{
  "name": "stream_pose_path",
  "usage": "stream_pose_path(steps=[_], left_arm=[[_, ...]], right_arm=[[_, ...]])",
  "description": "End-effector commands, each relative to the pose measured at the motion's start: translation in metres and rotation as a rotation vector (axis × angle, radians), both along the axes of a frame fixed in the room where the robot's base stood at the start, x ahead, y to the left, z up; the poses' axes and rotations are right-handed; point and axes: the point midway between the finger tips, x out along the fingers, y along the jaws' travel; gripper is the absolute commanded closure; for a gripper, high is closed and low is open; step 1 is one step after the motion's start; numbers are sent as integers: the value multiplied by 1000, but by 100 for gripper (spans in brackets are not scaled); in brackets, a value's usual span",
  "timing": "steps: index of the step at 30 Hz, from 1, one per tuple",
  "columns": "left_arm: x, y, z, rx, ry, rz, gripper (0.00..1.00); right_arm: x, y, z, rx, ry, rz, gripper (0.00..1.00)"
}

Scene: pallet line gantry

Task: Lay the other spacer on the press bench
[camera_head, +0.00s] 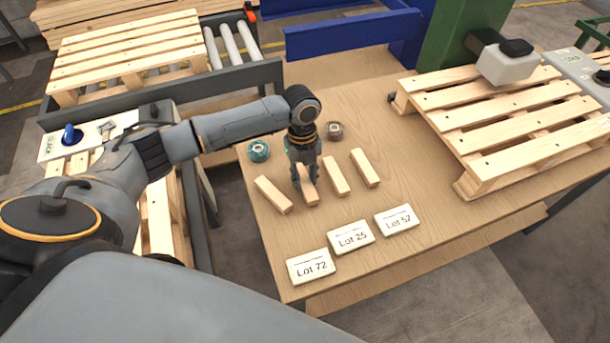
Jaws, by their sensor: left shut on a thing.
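My left gripper (305,178) is shut on a light wooden spacer (310,195) at the wooden press bench (450,220). Its fingers come down from above and cover the spacer's upper end. I cannot tell whether this spacer touches the bench top. Another spacer (273,194) lies to its left. Two more, one spacer (336,176) and another spacer (365,168), lie to its right. My right gripper is not in view.
Lot cards, one reading Lot 25 (351,237), lie along the bench's near edge. A green roll (258,150) and a brown roll (335,130) sit behind the spacers. A pallet (500,120) fills the bench's right side, below a white press head (508,66).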

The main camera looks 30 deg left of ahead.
Motion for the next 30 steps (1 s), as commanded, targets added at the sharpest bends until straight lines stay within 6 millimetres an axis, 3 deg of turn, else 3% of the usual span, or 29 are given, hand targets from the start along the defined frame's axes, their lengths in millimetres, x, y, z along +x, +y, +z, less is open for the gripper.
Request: stream_pose_path(steps=[12, 13, 16, 25, 30], left_arm=[[0, 0, -8, -1, -1, 0, 100], [0, 0, -8, -1, -1, 0, 71], [0, 0, -7, -1, -1, 0, 50], [0, 0, -7, -1, -1, 0, 50], [2, 1, 7, -1, -4, 0, 50]], right_arm=[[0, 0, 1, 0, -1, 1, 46], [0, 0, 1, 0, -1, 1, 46], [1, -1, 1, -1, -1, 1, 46], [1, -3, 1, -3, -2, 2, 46], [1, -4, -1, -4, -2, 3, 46]])
